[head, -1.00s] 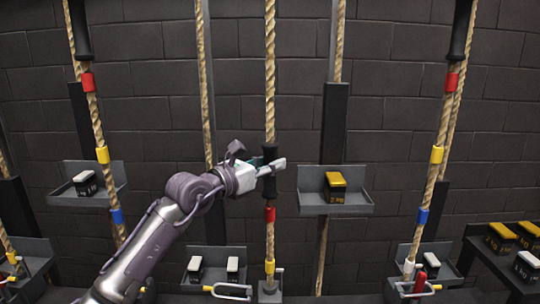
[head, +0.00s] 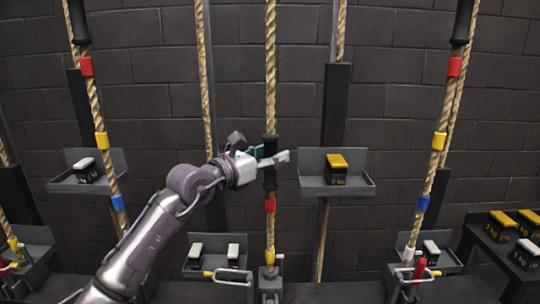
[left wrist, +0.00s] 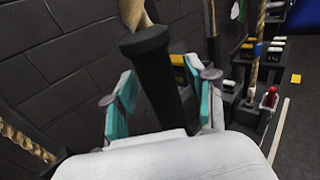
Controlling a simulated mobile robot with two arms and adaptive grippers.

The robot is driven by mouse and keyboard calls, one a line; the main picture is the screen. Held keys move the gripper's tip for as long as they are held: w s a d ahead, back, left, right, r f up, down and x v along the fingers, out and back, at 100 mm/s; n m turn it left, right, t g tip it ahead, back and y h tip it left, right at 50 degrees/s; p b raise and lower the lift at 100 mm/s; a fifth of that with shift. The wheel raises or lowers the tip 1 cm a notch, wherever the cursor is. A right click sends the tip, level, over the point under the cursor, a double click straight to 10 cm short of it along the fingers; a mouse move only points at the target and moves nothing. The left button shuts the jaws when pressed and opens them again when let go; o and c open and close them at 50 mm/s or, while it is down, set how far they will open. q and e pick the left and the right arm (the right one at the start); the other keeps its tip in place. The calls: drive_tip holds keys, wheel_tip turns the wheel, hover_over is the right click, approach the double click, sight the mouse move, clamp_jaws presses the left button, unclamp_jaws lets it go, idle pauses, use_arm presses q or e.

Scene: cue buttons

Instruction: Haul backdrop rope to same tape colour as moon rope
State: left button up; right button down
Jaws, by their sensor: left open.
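The middle rope (head: 270,60) hangs in front of a brick wall. Its black grip (head: 270,180) has a red tape (head: 270,205) below it, then a yellow tape (head: 270,260) just above the base fitting (head: 269,282). My left gripper (head: 272,158) is open, its fingers on either side of that grip. The left wrist view shows the black grip (left wrist: 155,70) between its teal pads, with gaps. The left rope (head: 94,105) and right rope (head: 447,105) carry red, yellow and blue tapes; their black grips are high up. No label shows which rope is moon or backdrop. My right gripper is out of view.
Wall trays hold weights: a white-topped one (head: 86,170) at left, a yellow-topped one (head: 336,169) right of the middle rope. Lower trays hold white-topped weights (head: 195,257). Levers (head: 228,275) project near the rope bases. Several weights stand on a shelf (head: 485,240) at right.

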use_arm(q)
drive_tip(key=shift+a, duration=0.1)
drive_tip(key=v, duration=1.2)
